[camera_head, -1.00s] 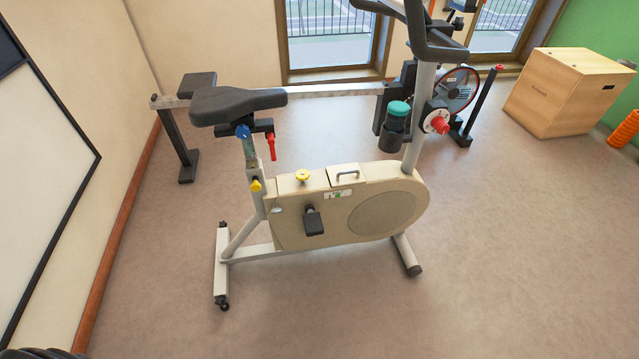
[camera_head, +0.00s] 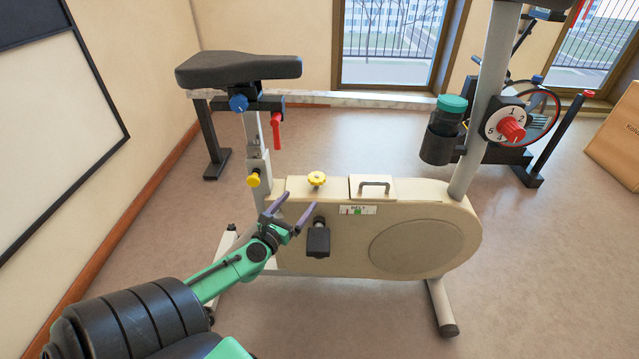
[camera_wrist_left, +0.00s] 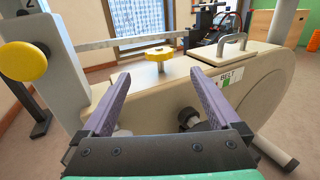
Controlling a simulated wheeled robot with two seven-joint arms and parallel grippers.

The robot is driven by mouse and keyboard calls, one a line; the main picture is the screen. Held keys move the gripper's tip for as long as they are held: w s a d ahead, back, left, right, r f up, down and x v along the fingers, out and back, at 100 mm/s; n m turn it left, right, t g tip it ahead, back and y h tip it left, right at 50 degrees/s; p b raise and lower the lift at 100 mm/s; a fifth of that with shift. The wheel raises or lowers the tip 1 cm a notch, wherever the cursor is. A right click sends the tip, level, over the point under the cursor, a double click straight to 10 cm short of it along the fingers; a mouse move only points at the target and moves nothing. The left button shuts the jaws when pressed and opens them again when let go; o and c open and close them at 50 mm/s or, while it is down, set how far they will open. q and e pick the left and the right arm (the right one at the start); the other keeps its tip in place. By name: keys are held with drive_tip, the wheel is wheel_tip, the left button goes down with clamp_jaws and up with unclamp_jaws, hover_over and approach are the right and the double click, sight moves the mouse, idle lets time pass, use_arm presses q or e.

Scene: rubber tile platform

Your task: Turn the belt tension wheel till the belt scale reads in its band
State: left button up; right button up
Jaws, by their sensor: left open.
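The belt tension wheel is a yellow lobed handwheel (camera_head: 317,179) on top of the bike's cream housing (camera_head: 330,250). It shows in the left wrist view (camera_wrist_left: 154,52), ahead of the fingertips. The belt scale (camera_head: 357,210) is a small white plate with a green patch on the housing's side. It shows partly in the left wrist view (camera_wrist_left: 231,77), marked BELT. I cannot make out its pointer reading. My left gripper (camera_head: 294,204) is open and empty, in front of and below the wheel, apart from it; its fingers also show in the wrist view (camera_wrist_left: 160,76). My right gripper is out of view.
A grey handle (camera_head: 375,186) stands on the housing right of the wheel. A yellow knob (camera_head: 253,180) is on the seat post, under the saddle (camera_head: 238,68). A black pedal (camera_head: 318,240) sticks out below the scale.

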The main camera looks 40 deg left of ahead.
sight(313, 184)
use_arm(q)
drive_tip(key=b+x, duration=0.1)
drive_tip(key=x, duration=0.8)
drive_tip(key=shift+w+a, duration=0.15)
drive_tip(key=shift+w, duration=0.15)
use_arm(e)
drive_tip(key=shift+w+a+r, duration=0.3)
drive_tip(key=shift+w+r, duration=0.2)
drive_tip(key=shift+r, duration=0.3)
use_arm(q)
drive_tip(key=c, duration=1.4)
